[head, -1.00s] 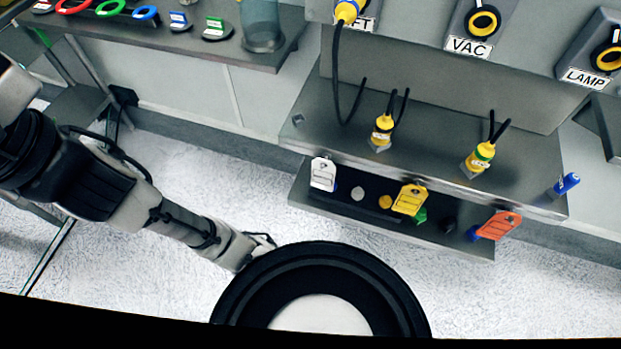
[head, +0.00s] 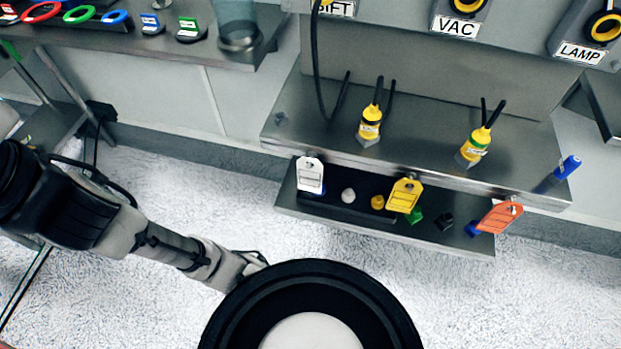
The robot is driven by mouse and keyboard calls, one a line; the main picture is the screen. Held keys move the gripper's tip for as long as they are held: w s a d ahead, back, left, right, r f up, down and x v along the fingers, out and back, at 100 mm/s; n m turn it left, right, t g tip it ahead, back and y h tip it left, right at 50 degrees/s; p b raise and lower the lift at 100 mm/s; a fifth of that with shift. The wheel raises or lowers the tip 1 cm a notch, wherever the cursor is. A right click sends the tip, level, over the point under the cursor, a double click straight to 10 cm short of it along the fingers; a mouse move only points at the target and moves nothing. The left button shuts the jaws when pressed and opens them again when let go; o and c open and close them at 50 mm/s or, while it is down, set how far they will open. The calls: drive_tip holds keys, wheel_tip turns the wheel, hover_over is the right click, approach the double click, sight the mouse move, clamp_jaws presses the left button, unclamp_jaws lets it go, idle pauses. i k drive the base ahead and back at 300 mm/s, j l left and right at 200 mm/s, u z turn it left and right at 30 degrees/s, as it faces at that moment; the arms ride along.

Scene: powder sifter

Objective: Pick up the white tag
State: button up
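The white tag (head: 310,175) hangs upright at the front edge of the grey metal shelf (head: 330,137), at its left end. It hangs in front of the left part of the lower ledge (head: 290,193). My arm reaches in from the left, and its wrist end is low in the picture, below and left of the tag and well apart from it. My gripper's fingers cannot be made out; a large dark round part of my own body stands in front of that area.
A yellow tag (head: 405,196) and an orange tag (head: 500,216) hang further right along the same edge. Small coloured knobs sit on the lower ledge. Yellow plugs (head: 369,124) with black cables stand on the shelf. A blue marker (head: 567,167) is at the right end. Floor below is clear.

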sight(310, 180)
drive_tip(key=j+z, duration=0.1)
drive_tip(key=j, duration=0.35)
drive_tip(key=k+j+z, duration=0.15)
drive_tip(key=j, duration=0.3)
drive_tip(key=k+j+z, duration=0.1)
drive_tip(key=j, duration=0.35)
drive_tip(key=k+j+z, duration=0.1)
drive_tip(key=j, duration=0.3)
drive_tip(key=k+j+z, duration=0.1)
drive_tip(key=j, duration=0.3)
drive_tip(key=k, duration=0.1)
